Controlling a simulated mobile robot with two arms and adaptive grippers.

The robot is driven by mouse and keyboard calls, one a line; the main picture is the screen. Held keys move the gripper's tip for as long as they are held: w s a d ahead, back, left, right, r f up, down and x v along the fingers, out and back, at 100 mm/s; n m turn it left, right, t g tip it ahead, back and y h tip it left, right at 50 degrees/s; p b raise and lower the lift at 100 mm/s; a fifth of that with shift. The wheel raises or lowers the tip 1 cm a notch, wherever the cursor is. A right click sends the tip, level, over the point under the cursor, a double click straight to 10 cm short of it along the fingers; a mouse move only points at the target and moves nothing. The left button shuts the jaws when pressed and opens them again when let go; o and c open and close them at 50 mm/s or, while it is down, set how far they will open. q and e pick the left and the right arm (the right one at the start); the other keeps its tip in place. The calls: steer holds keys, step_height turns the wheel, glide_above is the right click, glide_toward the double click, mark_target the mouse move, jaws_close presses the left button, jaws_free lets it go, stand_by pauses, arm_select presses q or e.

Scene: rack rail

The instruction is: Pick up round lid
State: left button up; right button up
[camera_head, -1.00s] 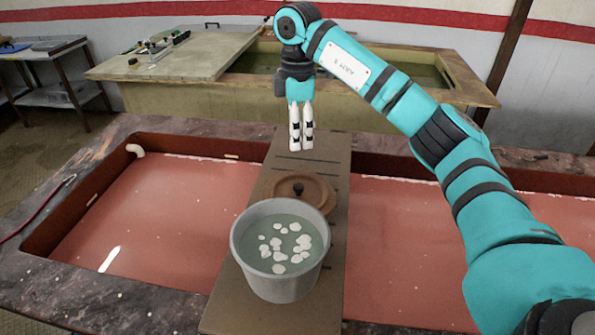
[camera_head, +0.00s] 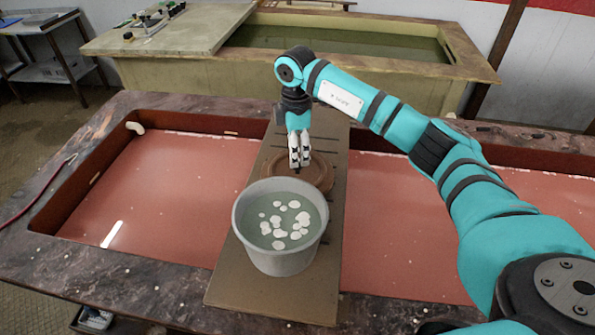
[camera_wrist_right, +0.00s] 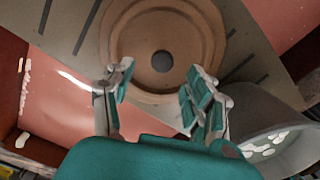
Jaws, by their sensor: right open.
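The round lid (camera_head: 316,172) is brown with a dark knob and lies on the brown board (camera_head: 256,287), behind the grey pot. In the right wrist view the lid (camera_wrist_right: 122,50) shows from above, with its dark knob (camera_wrist_right: 162,61) in the middle. My right gripper (camera_head: 300,165) is low over the lid, pointing down, and covers the knob in the head view. In the right wrist view the right gripper (camera_wrist_right: 153,90) has its fingers apart with nothing between them. I cannot tell whether the fingers touch the lid. My left gripper is not in view.
The grey pot (camera_head: 276,262) holds greenish water and several white pieces, close in front of the lid; it also shows in the right wrist view (camera_wrist_right: 262,112). The board bridges a reddish sunken basin (camera_head: 180,195) with a stone rim. A second tank (camera_head: 180,80) stands behind.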

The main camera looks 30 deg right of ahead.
mark_target(298, 170)
step_height(298, 170, down, 4)
steer(key=shift+s+d+r+p, duration=0.1)
steer(key=shift+s+r+p, duration=0.05)
steer(key=shift+p, duration=0.8)
steer(key=shift+f, duration=0.6)
jaws_close()
